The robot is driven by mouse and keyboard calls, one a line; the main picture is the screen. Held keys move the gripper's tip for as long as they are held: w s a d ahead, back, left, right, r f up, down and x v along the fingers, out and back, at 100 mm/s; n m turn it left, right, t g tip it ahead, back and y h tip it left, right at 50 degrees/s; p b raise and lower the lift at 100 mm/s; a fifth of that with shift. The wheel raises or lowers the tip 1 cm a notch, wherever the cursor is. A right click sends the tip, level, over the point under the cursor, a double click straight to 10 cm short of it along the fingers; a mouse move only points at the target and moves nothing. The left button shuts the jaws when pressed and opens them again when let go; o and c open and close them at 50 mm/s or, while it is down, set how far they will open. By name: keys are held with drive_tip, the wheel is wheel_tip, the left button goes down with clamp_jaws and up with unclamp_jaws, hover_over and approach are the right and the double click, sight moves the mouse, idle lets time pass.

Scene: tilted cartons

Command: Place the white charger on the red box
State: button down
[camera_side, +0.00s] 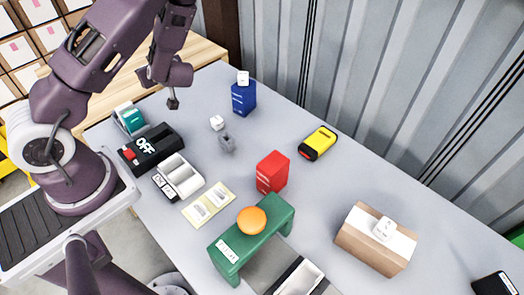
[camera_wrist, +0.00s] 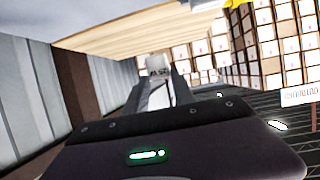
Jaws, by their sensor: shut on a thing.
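My gripper (camera_side: 172,100) is raised at the upper left of the side view, over the far left end of the table and well away from the red box. In the wrist view its fingers (camera_wrist: 158,85) are shut on a small pale block (camera_wrist: 158,62). In the side view the tip looks dark and tiny, so I cannot tell there what is held. The red box (camera_side: 272,172) stands tilted near the table's middle with nothing on top. White chargers sit on the blue box (camera_side: 243,78), on the table (camera_side: 217,122) and on the brown carton (camera_side: 384,228).
A grey block (camera_side: 227,143) lies near the white one. A yellow tool (camera_side: 318,142) is right of the red box. A green stand (camera_side: 252,240) bears an orange round thing (camera_side: 251,220). A black OFF box (camera_side: 151,147) and white tray (camera_side: 178,177) line the left edge.

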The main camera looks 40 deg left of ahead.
wheel_tip(320, 180, up, 11)
drive_tip(key=w+d+m+t+h, duration=0.2)
drive_tip(key=w+d+m+t, duration=0.25)
drive_tip(key=w, duration=0.25)
drive_tip(key=w+d+m+t+h, duration=0.2)
drive_tip(key=w+d+m+t, duration=0.25)
drive_tip(key=w, duration=0.35)
drive_tip(key=w+d+m+t+h, duration=0.3)
drive_tip(key=w+d+m+h, duration=0.2)
drive_tip(key=d+m+h, duration=0.45)
drive_tip(key=m+g+h, duration=0.8)
drive_tip(key=m+h, duration=0.4)
hover_over(273, 175)
drive_tip(key=w+a, duration=0.2)
drive_tip(key=a, duration=0.4)
wheel_tip(273, 175, down, 5)
wheel_tip(273, 175, down, 11)
drive_tip(key=shift+s+d+r, duration=0.2)
drive_tip(key=shift+s, duration=0.05)
drive_tip(key=shift+f+h, duration=0.1)
drive_tip(key=shift+h, duration=0.15)
